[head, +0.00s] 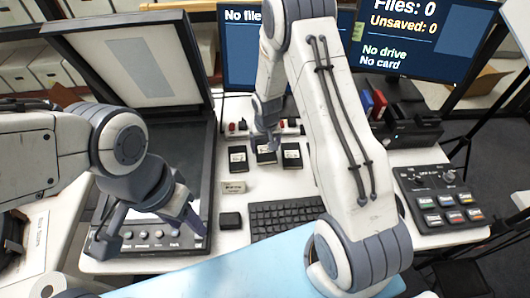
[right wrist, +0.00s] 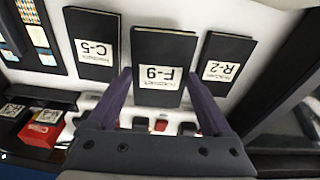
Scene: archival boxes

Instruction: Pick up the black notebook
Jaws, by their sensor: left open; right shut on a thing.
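Several small black notebooks lie in a row on the white desk. In the right wrist view the middle one, labelled F-9 (right wrist: 160,45), sits between the fingers of my right gripper (right wrist: 160,84), which is shut on it. C-5 (right wrist: 92,45) lies to its left and R-2 (right wrist: 226,60) to its right. In the head view my right gripper (head: 267,146) is over the middle notebook (head: 266,157). I cannot tell whether F-9 is clear of the desk. My left gripper (head: 150,232) is open and empty above the front of the scanner.
The flatbed scanner (head: 207,150) stands with its lid up at left. A black keyboard (head: 284,217) lies in front of the notebooks. A button panel (head: 440,197) is at right. Two monitors (head: 420,40) stand behind. A red box (right wrist: 42,128) shows in the right wrist view.

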